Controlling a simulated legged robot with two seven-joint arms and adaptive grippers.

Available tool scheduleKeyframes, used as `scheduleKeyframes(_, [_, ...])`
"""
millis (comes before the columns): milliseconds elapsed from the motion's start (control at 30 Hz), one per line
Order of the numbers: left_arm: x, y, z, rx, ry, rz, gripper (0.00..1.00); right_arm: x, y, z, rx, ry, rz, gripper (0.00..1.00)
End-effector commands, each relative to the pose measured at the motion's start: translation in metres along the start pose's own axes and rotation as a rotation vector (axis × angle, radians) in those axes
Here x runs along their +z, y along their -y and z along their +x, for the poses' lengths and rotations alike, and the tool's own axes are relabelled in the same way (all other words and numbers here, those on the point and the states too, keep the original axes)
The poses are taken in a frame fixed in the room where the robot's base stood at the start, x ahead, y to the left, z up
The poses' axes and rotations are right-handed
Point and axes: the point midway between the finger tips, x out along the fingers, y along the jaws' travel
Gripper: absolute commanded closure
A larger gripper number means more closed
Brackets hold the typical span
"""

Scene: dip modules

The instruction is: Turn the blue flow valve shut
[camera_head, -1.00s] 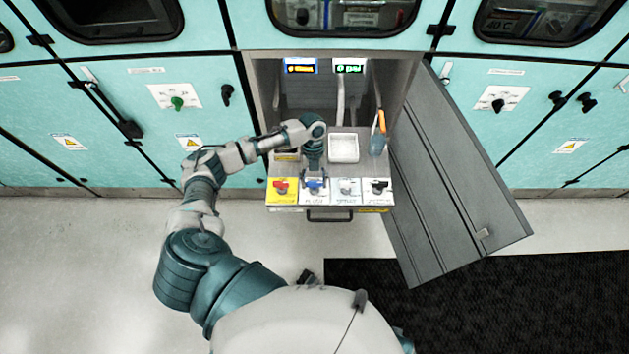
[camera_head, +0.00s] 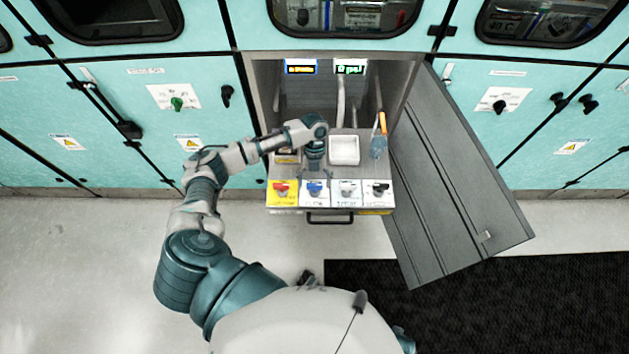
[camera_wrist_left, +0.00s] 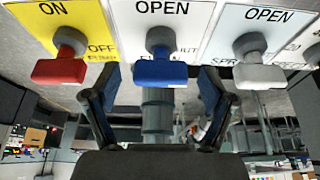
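The blue flow valve (camera_head: 314,188) is on the front of the pulled-out panel, second from the left. In the left wrist view its blue T-shaped handle (camera_wrist_left: 160,73) lies crosswise, like its neighbours' handles, below the word OPEN; a partly hidden label is at its right. My left gripper (camera_head: 314,170) is just behind the valve in the head view. In the left wrist view its two fingers (camera_wrist_left: 157,98) are spread wide, one on each side below the blue handle, with nothing between them and apparently not touching it. My right gripper is not in view.
A red valve (camera_head: 281,188) on yellow stands left of the blue one; a white valve (camera_head: 347,188) and a black valve (camera_head: 379,188) stand right. A white tray (camera_head: 344,150) and an orange-handled tool (camera_head: 381,125) are behind. A grey door (camera_head: 455,180) hangs open at right.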

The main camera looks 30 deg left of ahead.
Motion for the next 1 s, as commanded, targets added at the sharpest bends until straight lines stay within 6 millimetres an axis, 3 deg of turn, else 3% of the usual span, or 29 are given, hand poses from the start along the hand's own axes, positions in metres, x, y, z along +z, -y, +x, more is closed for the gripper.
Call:
scheduleKeyframes(233, [0.000, 0.001, -0.008, -0.001, 0.000, 0.000, 0.17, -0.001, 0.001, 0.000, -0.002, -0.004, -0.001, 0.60])
scheduleKeyframes(700, [0.003, 0.000, -0.102, -0.003, 0.000, 0.000, 0.17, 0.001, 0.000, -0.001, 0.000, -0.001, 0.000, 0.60])
scheduleKeyframes(1000, [0.003, -0.001, -0.119, -0.001, -0.003, 0.001, 0.17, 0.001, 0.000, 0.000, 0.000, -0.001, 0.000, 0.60])
